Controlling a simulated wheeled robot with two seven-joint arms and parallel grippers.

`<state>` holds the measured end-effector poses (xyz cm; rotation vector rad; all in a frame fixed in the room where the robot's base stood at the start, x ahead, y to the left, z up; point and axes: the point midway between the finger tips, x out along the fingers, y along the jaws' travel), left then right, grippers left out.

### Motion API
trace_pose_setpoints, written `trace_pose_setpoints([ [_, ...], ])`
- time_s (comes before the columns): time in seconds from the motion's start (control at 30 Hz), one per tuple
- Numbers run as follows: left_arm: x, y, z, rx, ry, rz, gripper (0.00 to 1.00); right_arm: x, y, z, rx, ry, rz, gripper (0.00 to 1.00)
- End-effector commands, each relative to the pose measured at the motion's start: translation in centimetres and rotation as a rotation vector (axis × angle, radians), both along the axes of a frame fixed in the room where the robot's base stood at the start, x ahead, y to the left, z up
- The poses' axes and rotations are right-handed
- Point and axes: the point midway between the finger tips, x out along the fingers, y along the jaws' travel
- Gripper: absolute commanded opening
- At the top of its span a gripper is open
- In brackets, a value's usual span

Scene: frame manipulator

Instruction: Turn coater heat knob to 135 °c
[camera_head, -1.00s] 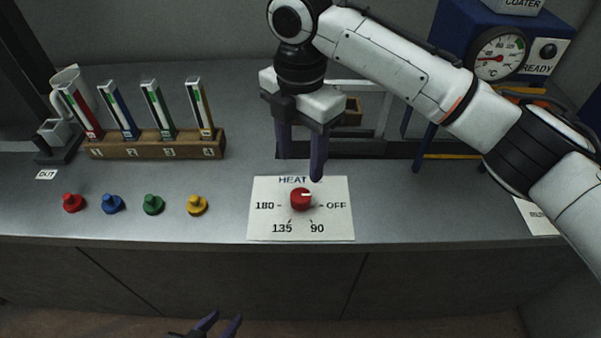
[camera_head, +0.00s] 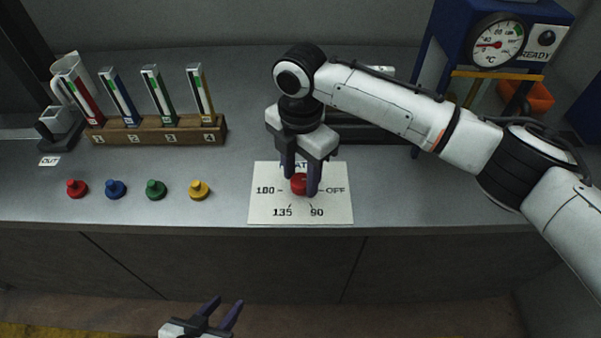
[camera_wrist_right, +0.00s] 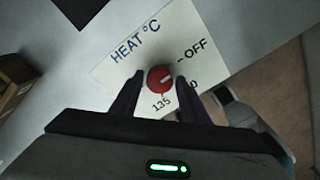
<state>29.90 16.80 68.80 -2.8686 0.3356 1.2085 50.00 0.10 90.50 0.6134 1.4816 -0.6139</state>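The red heat knob (camera_head: 299,184) sits on a white dial card (camera_head: 262,214) marked 180, 135, 90 and OFF. In the right wrist view, the knob (camera_wrist_right: 159,81) has a white mark pointing toward OFF. My right gripper (camera_head: 301,186) reaches down over the knob with one finger on each side. In the right wrist view, small gaps show between its fingers (camera_wrist_right: 159,83) and the knob, so it is open around it. My left gripper (camera_head: 225,312) is open and empty, low in front of the counter.
The blue coater (camera_head: 455,30) with a temperature gauge (camera_head: 497,41) stands at the back right. A wooden rack (camera_head: 160,132) of colored sample strips stands at left. Red, blue, green and yellow knobs (camera_head: 200,190) line the front left. An orange container (camera_head: 540,97) lies under the coater.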

Motion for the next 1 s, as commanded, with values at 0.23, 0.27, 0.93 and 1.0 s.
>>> trace_pose_setpoints([
  [0.23,0.02,0.01,0.03,0.0,-0.001,0.0,0.34,-0.01,0.0,0.03,-0.001,0.001,0.0,0.09],
  [0.27,0.02,0.01,0.03,0.0,-0.001,0.0,0.34,-0.01,0.0,0.03,-0.001,0.001,-0.001,0.09],
  [0.93,-0.45,0.04,-0.16,0.0,0.008,0.001,0.34,-0.03,0.06,0.05,0.001,0.003,-0.366,0.09],
  [1.0,-0.45,0.04,-0.16,0.0,0.008,0.001,0.34,-0.04,0.06,0.03,0.002,0.004,-0.433,0.09],
])
